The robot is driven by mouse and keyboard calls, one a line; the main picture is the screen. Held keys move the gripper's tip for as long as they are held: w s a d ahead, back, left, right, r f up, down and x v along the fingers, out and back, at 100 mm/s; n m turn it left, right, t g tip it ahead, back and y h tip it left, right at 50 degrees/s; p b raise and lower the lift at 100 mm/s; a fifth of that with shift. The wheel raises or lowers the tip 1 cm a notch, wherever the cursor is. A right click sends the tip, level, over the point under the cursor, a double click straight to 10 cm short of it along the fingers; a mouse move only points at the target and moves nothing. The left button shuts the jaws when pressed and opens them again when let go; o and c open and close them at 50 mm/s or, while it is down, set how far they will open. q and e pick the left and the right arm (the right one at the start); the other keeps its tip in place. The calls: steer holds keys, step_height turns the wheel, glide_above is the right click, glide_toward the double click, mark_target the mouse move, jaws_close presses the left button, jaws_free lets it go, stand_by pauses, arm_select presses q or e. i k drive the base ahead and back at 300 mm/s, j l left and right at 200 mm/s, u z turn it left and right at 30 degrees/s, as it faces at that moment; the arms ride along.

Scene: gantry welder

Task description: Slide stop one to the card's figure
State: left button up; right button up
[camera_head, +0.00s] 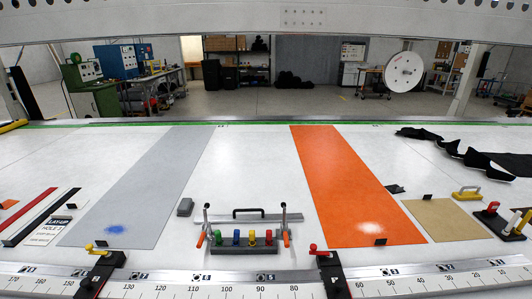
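A white lay-up card (47,231) with black print lies at the left of the table; its figure is too small to read surely. A long scale rail (215,291) runs along the front edge, its numbers falling from left to right. A black stop with a yellow lever (98,272) sits across the rail at the left, between about 150 and 130. A black stop with a red lever (332,274) sits across it right of centre, between about 80 and 60. I cannot tell which is stop one. Neither of my grippers shows.
A grey strip (150,180) and an orange strip (345,185) lie on the white table. A dark rack with coloured knobs and upright levers (230,249) stands behind the rail between the stops. A tan sheet (445,222), a yellow handle (467,193) and black cloth (480,160) lie at right.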

mark_target(337, 286)
steer(key=j+u, duration=0.3)
steer(key=u, duration=0.15)
steer(key=i+j+u, duration=0.15)
steer(key=j+u, duration=0.15)
steer(key=u, duration=0.2)
steer(key=i+j+u, duration=0.15)
steer(key=u, duration=0.3)
steer(key=z, duration=2.8)
steer(key=k+j, duration=0.05)
